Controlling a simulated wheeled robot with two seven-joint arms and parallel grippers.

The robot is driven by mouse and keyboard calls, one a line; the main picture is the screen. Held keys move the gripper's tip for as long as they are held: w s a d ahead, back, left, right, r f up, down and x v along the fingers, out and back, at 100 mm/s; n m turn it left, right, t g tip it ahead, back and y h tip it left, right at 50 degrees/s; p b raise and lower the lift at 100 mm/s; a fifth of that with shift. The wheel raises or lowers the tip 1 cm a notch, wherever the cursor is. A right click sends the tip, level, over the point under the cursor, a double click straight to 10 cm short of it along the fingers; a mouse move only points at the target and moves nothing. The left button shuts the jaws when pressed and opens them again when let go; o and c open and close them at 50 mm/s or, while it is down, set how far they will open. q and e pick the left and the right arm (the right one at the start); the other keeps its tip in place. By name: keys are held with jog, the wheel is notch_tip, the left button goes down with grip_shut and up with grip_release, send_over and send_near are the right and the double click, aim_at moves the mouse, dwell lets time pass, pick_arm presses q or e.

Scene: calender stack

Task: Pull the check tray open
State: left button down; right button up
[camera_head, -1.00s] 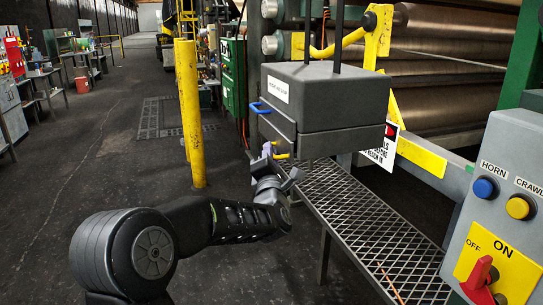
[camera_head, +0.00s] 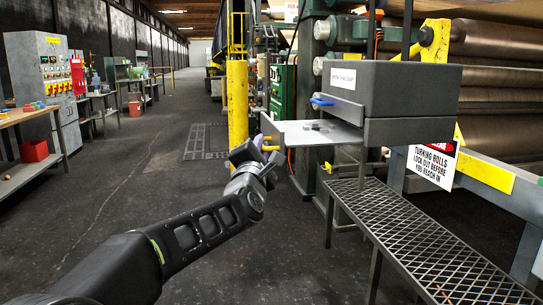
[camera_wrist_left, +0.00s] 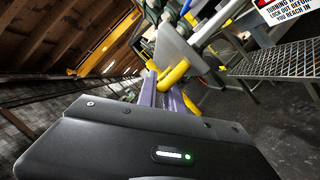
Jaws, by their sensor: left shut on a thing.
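The check tray (camera_head: 300,137) is a flat grey drawer standing out to the left from the lower part of a dark grey box (camera_head: 410,90). A small dark item lies on it. My left gripper (camera_head: 266,147) is at the tray's outer left end. In the left wrist view its purple fingers (camera_wrist_left: 162,98) are shut on the tray's yellow handle (camera_wrist_left: 175,74), in front of the grey tray front (camera_wrist_left: 178,42). My right gripper is not in view.
A mesh walkway (camera_head: 430,240) runs below the box. A yellow post (camera_head: 237,105) stands behind my left gripper. Large rolls (camera_head: 500,90) and a warning sign (camera_head: 432,167) are at the right. The floor at the left is open.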

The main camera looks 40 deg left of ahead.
pick_arm(q)
jog(key=shift+s+a+r, duration=0.1)
jog(key=shift+s+r, duration=0.05)
jog(key=shift+r, duration=0.3)
jog(key=c, duration=1.8)
grip_release()
jog(key=shift+o, duration=0.2)
jog(key=shift+f, duration=0.25)
jog(key=v, duration=0.7)
jog(key=shift+s+d+b, duration=0.2)
jog(key=shift+d+b, duration=0.1)
jog(key=shift+d, duration=0.05)
jog(key=shift+f+m, duration=0.1)
jog(key=shift+m, duration=0.2)
